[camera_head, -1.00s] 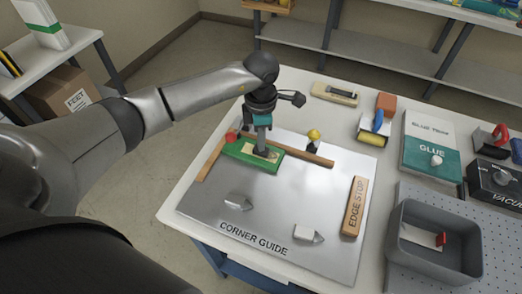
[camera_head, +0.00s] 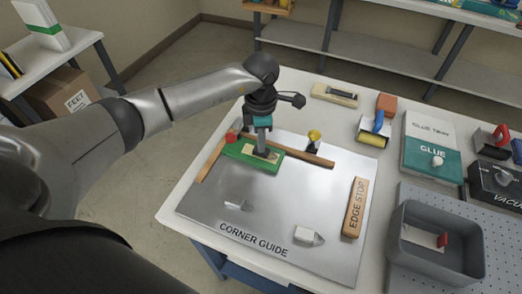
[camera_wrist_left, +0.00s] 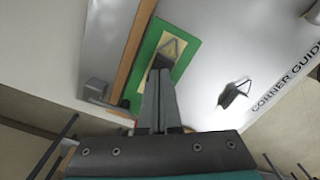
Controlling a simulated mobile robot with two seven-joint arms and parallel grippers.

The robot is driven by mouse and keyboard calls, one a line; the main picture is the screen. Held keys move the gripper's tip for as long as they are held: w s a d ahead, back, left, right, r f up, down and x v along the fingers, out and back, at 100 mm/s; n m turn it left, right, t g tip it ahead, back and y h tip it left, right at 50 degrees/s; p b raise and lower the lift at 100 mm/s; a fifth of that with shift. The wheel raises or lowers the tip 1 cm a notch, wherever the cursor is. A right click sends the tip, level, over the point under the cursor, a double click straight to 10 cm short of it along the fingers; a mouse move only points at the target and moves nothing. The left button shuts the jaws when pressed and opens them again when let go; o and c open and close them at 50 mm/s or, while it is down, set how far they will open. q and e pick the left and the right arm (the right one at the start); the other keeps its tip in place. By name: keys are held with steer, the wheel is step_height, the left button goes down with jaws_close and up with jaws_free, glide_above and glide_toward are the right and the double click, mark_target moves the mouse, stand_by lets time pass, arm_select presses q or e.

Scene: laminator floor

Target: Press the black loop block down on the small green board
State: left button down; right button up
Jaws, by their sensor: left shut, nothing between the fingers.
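The small green board (camera_head: 240,153) lies on the metal plate against the wooden guide strips, with a pale patch on top. My left gripper (camera_head: 263,151) points down over the board, its fingers shut with nothing between them. In the head view the fingers mostly hide the block. My right gripper is not in view.
A red knob (camera_head: 231,136) stands by the board's left corner.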

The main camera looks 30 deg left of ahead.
arm_select(q)
steer(key=shift+s+f, duration=0.2)
stand_by(0.3)
steer(key=shift+w+r+p, duration=0.15)
steer(key=shift+r+p, duration=2.45)
steer(key=shift+r, duration=1.05)
